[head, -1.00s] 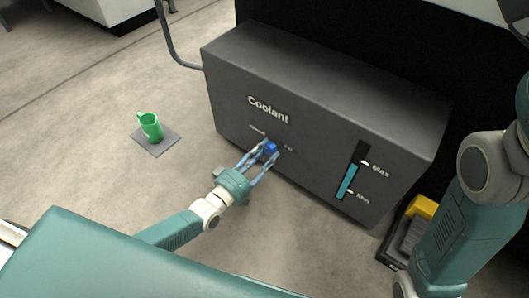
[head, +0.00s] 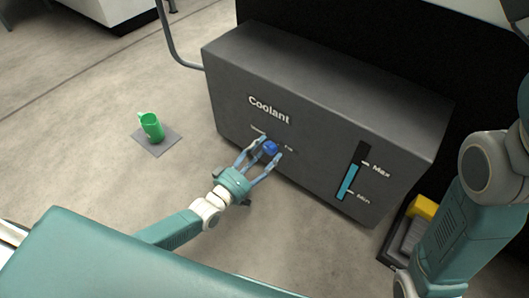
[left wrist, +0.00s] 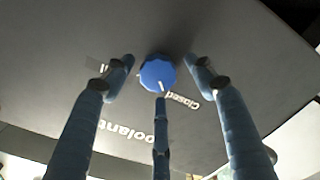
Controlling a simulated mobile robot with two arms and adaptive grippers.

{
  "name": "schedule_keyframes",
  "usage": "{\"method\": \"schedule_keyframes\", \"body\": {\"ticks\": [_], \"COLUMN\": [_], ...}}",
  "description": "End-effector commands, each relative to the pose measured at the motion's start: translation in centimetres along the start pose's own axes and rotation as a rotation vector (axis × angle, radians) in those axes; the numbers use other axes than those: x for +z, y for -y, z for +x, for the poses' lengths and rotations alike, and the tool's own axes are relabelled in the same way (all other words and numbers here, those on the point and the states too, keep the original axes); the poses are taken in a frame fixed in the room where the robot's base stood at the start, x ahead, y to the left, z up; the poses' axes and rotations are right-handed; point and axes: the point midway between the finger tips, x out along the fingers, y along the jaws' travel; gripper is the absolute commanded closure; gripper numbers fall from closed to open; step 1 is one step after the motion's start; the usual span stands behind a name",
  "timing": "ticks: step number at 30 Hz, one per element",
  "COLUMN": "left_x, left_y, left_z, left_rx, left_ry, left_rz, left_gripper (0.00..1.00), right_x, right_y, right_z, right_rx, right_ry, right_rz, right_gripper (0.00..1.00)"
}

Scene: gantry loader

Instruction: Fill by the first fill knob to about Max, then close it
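The blue fill knob (head: 270,147) sits on the front of the dark grey coolant box (head: 310,85). My left gripper (head: 264,148) is open, its fingers spread around the knob and apart from it. The left wrist view shows the knob (left wrist: 158,73) between the fingertips (left wrist: 160,70). Its white mark points down in that view, near the "Closed" label (left wrist: 182,100). The gauge (head: 352,172) shows teal liquid well above Min, its top close to and seemingly just below the Max mark (head: 366,164). My right gripper is out of view.
A yellow and black object (head: 420,209) lies by the box's right end, near my right arm. A hose (head: 168,45) runs behind the box's left end.

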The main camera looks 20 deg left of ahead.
Motion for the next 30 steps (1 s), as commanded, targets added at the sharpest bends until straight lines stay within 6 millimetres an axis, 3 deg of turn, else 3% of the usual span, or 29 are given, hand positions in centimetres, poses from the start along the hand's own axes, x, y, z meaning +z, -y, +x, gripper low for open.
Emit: {"method": "schedule_keyframes", "body": {"ticks": [8, 21, 30], "left_x": [0.2, 0.1, 0.0], "left_y": [0.1, 0.1, 0.0], "left_z": [-0.9, -9.5, -12.0], "left_rx": [-0.003, -0.003, 0.0], "left_ry": [0.004, 0.003, 0.0], "left_rz": [0.0, 0.0, 0.001], "left_gripper": [0.45, 0.45, 0.45], "right_x": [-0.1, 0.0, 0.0], "right_y": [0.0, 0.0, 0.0], "right_z": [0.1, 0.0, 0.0], "right_rx": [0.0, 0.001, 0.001], "right_ry": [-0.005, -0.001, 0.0], "right_rz": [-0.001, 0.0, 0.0], "right_gripper": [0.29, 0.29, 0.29]}}
